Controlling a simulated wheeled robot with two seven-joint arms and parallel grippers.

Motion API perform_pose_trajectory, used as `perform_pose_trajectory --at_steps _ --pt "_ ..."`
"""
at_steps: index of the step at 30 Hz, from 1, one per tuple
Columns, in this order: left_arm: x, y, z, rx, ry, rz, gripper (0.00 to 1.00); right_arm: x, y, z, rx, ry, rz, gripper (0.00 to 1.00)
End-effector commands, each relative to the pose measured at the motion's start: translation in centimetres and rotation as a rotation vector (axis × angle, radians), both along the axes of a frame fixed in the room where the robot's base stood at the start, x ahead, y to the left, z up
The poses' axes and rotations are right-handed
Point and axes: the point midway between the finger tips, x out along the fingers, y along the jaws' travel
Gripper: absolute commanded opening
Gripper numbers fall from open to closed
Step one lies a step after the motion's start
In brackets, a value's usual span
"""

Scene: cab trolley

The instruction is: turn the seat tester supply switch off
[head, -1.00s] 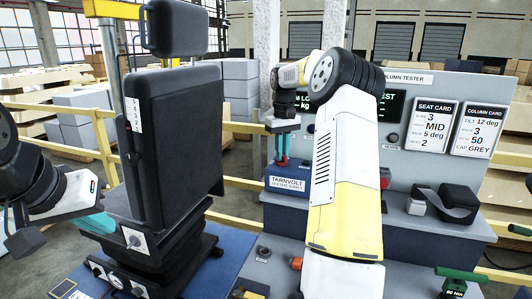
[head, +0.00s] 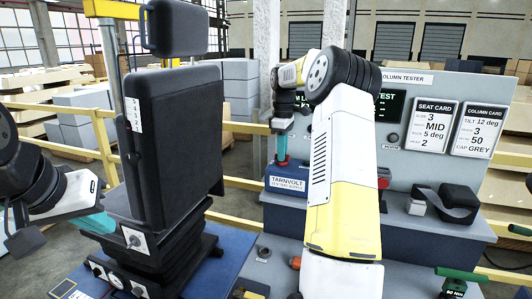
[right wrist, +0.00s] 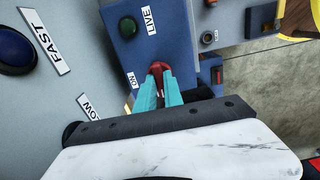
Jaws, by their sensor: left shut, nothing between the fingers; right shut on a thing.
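The blue supply box (head: 287,184), labelled TARNVOLT, stands on the bench in the head view. Its red switch handle (right wrist: 158,69) shows in the right wrist view, between my fingertips, with an ON label (right wrist: 132,80) to its left. My right gripper (head: 281,158) points down at the box top and is shut on the red handle. The fingers hide part of the handle, so its exact setting is unclear. A green lamp (right wrist: 128,27) sits beside the LIVE label (right wrist: 151,20) and looks dark. My left gripper (head: 98,223) is shut and empty beside the seat, its tips partly hidden.
The black seat (head: 175,140) stands on a blue platform at left. A grey tester panel (head: 420,90) with cards rises behind the bench. My right arm blocks the middle.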

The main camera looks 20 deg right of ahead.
Motion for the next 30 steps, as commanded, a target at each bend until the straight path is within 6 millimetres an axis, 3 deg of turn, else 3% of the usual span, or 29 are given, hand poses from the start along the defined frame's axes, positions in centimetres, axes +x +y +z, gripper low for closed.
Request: perform_pose_trajectory --at_steps 18,19,22,30 --pt "0.0 0.0 0.0 0.0 0.0 0.0 0.0 0.03 -0.05 0.05 -0.001 -0.002 0.041 0.0" --pt "0.0 0.0 0.0 0.0 0.0 0.0 0.0 0.03 -0.05 0.05 -0.001 -0.002 0.041 0.16" --pt "0.0 0.0 0.0 0.0 0.0 0.0 0.0 0.02 -0.04 0.05 -0.001 -0.002 0.041 0.34" --pt "0.0 0.0 0.0 0.0 0.0 0.0 0.0 0.01 -0.02 0.03 -0.001 -0.001 0.04 0.34"
